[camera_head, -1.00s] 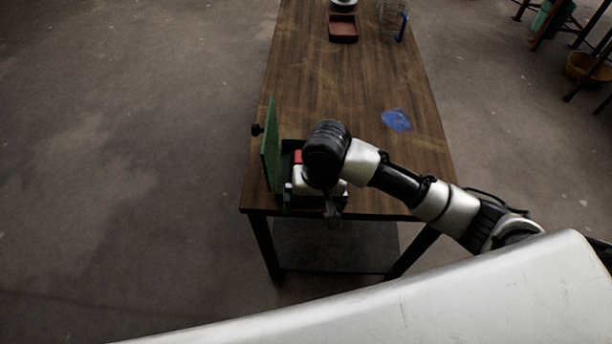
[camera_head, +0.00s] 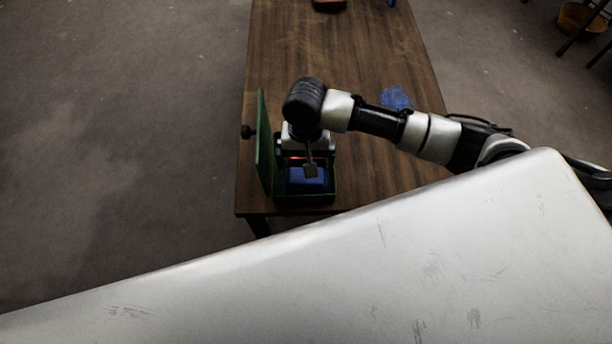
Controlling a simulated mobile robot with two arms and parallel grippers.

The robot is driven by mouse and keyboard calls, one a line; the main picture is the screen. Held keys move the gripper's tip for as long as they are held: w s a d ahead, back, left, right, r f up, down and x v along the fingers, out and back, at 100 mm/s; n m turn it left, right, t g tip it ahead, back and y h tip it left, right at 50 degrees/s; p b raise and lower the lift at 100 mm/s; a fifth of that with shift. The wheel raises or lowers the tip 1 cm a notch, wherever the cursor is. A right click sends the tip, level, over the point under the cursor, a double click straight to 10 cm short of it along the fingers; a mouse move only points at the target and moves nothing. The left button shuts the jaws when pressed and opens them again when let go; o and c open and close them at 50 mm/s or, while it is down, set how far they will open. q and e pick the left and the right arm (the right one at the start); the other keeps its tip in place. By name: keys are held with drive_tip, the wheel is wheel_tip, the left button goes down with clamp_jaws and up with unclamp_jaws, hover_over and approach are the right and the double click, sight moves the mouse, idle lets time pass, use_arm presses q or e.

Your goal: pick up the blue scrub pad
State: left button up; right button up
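An open green box (camera_head: 318,198) stands at the near left corner of the wooden table, its green lid (camera_head: 262,145) upright at the left. A flat blue piece, seemingly the blue scrub pad (camera_head: 296,177), lies inside the box, partly covered by my gripper. My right arm comes in from the right, and its gripper (camera_head: 311,172) points down over the box. Its fingers are small and dark; I cannot tell whether they are open or touching the blue piece. My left gripper is not in view.
Something red (camera_head: 293,157) shows in the box behind the gripper. A ragged blue patch (camera_head: 396,97) lies on the table (camera_head: 340,50) to the right. A reddish-brown tray (camera_head: 329,5) is at the far end. The table's middle is clear.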

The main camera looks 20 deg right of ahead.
drive_tip(key=shift+f, duration=0.3)
drive_tip(key=f, duration=0.3)
drive_tip(key=s+f, duration=0.1)
drive_tip(key=f, duration=0.1)
drive_tip(key=shift+p, duration=0.3)
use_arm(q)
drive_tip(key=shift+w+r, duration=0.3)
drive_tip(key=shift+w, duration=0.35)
use_arm(e)
drive_tip(key=shift+r, duration=0.1)
drive_tip(key=c, duration=0.6)
drive_tip(key=shift+c, duration=0.2)
drive_tip(key=shift+w+a+r, duration=0.1)
drive_tip(key=shift+r, duration=0.3)
drive_tip(key=r, duration=0.3)
drive_tip(key=shift+s+r, duration=0.2)
drive_tip(key=shift+r, duration=0.05)
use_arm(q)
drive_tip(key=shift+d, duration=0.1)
use_arm(e)
drive_tip(key=s+d+r, duration=0.4)
drive_tip(key=s+r, duration=0.2)
drive_tip(key=s, duration=0.4)
drive_tip(key=shift+s+d+r, duration=0.2)
drive_tip(key=shift+d+r, duration=0.15)
